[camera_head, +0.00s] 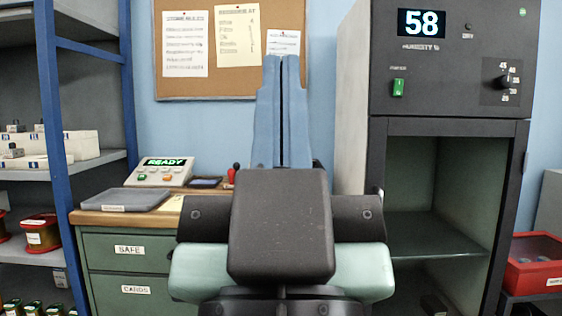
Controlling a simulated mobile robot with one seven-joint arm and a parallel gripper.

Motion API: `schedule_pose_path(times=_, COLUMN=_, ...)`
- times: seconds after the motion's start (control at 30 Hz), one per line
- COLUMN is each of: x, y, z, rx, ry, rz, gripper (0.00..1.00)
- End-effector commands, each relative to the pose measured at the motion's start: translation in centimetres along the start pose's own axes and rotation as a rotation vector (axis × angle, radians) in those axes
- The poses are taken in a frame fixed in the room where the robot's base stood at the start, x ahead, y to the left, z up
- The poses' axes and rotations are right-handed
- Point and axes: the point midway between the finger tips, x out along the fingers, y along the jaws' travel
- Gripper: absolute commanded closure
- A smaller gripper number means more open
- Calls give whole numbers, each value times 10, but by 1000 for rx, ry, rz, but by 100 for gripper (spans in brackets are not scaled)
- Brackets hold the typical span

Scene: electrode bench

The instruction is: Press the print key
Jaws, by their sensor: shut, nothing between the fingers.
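A small light-grey console (179,170) stands at the back of the wooden bench on the left. Its green display (165,162) reads READY. Several small keys sit below the display, among them a green key (142,177) and an orange key (167,177). Their labels are too small to read, so I cannot tell which is the print key. My gripper (281,62) has two long blue fingers pointing up, shut together with nothing between them. In the picture it is to the right of the console and apart from it. My wrist hides the right part of the bench.
A grey flat-lidded case (125,200) lies at the bench's front left. A dark tray (205,183) and a red-knobbed lever (235,172) are right of the console. A tall humidity cabinet (352,130) showing 58 stands right; a blue-posted shelf (58,100) stands left.

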Motion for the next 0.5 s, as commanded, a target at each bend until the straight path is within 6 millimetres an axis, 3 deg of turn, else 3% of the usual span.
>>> schedule_pose_path(times=0.5, x=8, y=0, z=-8, rx=0, ry=0, rz=0, gripper=100)
